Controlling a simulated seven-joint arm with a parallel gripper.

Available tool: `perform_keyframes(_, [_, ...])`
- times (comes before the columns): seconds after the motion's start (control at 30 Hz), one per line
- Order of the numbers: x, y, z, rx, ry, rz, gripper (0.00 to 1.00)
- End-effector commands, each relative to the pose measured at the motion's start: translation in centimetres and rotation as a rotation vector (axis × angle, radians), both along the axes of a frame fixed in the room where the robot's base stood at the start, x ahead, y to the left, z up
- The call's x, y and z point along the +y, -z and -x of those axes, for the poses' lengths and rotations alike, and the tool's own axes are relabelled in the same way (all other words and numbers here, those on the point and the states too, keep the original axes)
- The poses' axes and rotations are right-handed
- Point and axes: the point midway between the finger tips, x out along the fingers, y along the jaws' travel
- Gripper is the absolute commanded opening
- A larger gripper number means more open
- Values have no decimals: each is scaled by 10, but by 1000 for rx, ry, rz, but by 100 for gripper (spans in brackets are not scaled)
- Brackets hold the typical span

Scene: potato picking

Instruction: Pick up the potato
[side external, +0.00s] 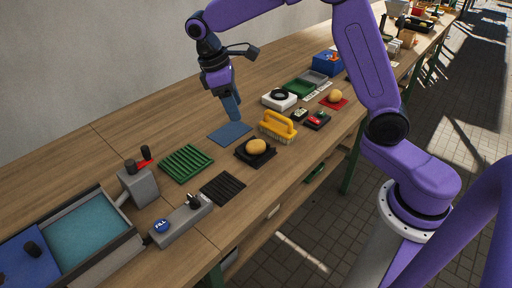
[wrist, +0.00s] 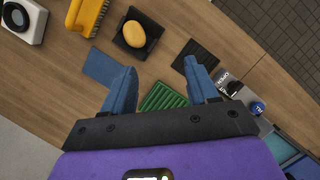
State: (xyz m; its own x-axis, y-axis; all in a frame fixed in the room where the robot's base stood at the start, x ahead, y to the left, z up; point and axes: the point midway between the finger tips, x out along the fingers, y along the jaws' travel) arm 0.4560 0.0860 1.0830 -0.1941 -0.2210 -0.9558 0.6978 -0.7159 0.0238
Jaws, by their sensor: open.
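A yellow-brown potato (side external: 257,146) lies in a small black tray (side external: 243,155) on the wooden bench. The potato also shows in the wrist view (wrist: 134,34), near the top, in its black tray (wrist: 149,51). A second potato-like item (side external: 335,96) lies on a red mat farther along the bench. My gripper (side external: 237,118) is above the blue mat, to the left of the tray in the side external view. In the wrist view its two blue fingers (wrist: 161,77) are spread wide, with nothing between them, and the potato lies beyond them.
A yellow-handled brush (side external: 278,127) stands close to the tray. A blue mat (side external: 226,136), a green ribbed rack (side external: 186,162) and a black ribbed mat (side external: 222,188) lie around. A white box with a black ring (side external: 279,99) stands behind the brush. A water basin (side external: 88,227) is at the lower left.

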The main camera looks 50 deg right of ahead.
Motion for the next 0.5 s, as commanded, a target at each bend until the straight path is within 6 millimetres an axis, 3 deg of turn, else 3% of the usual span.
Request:
perform_keyframes(0.03, [-6, 5, -14, 16, 23, 11, 59])
perform_keyframes(0.2, [-25, 14, -46, 60, 79, 33, 59])
perform_keyframes(0.5, [-43, 25, -61, 90, 116, 46, 59])
